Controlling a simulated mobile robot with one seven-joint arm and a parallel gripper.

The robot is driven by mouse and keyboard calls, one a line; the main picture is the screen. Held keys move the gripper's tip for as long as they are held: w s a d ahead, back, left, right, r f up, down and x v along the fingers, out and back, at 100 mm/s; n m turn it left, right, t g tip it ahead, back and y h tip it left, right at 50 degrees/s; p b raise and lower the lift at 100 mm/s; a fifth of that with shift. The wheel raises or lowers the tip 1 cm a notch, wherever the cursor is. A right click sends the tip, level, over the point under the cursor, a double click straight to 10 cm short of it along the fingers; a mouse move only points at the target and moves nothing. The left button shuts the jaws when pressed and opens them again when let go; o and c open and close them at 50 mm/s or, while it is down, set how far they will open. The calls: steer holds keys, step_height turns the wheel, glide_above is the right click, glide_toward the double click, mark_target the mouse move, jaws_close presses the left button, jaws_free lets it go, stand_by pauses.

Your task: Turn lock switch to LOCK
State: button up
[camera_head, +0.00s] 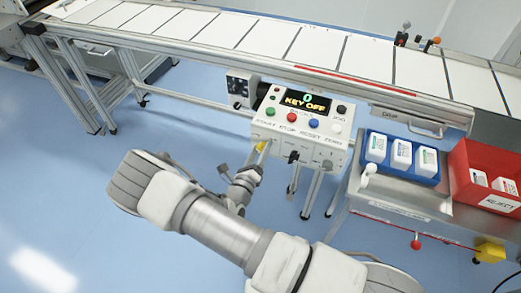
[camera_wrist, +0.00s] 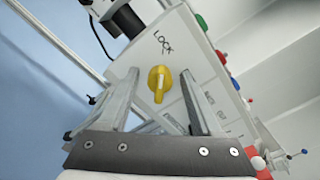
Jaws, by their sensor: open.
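The yellow lock switch (camera_wrist: 160,84) is a knob on the white panel of the control box (camera_head: 296,132). In the wrist view its raised grip bar carries a pale mark and runs roughly up and down the picture. Lettering that appears to read LOCK (camera_wrist: 163,42) is above it. My gripper (camera_wrist: 159,74) is open, one finger on each side of the knob, with visible gaps. I cannot tell how far the fingertips are from the panel. In the head view my gripper (camera_head: 257,160) is at the box's left front, close below the knob (camera_head: 261,147).
The box's display (camera_head: 304,102) reads KEY OFF, above several coloured buttons. A black knob (camera_head: 293,157) is right of my gripper. The conveyor (camera_head: 300,45) runs behind. A blue tray (camera_head: 420,172) and red bin (camera_head: 460,184) stand right. Blue floor is open at left.

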steer(key=v, duration=1.7)
steer(key=shift+s+p, duration=0.2)
steer(key=shift+p, duration=0.15)
steer(key=shift+a, duration=0.1)
